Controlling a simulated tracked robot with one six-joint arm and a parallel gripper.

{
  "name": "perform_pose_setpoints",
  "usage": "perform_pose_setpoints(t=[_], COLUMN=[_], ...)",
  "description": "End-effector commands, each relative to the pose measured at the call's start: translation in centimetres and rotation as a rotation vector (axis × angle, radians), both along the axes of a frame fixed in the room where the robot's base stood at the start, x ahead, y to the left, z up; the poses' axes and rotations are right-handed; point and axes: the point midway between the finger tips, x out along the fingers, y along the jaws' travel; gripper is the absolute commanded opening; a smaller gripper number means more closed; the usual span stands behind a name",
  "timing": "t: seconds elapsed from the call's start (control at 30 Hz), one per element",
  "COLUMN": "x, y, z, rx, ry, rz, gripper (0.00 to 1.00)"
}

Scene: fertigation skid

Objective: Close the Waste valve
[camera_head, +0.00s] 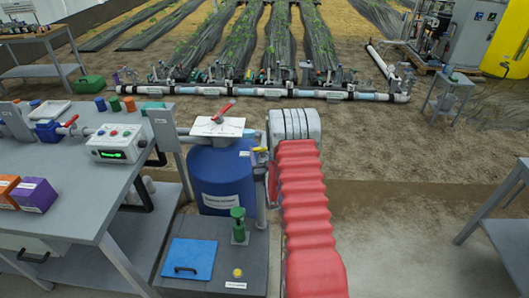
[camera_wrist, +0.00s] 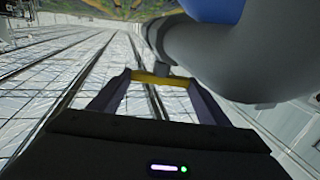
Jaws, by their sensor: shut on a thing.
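A yellow valve lever (camera_head: 259,150) sits on top of an upright grey pipe (camera_head: 260,190) beside the blue drum, close to my arm. I cannot read a label that names it as the Waste valve. In the wrist view a yellow bar (camera_wrist: 160,79), apparently this lever, lies across between the fingertips of my gripper (camera_wrist: 158,84). The jaws are shut on it. A thick grey pipe part (camera_wrist: 205,55) with a blue part above it (camera_wrist: 215,10) fills the upper right there. In the head view my red-sleeved arm hides most of the gripper.
A blue drum (camera_head: 218,178) stands left of the pipe, with a red lever (camera_head: 222,113) over a white dial plate (camera_head: 217,127). A grey bench (camera_head: 75,190) stands left.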

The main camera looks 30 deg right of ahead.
Motion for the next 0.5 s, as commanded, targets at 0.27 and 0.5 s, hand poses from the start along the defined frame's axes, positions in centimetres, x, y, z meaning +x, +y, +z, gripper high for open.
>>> perform_pose_setpoints(t=[0.27, 0.5], x=[0.18, 0.28], y=[0.25, 0.36], z=[0.05, 0.08], rx=[0.000, -0.001], ry=[-0.001, -0.002], rz=[-0.076, -0.167], gripper=[0.48, 0.48])
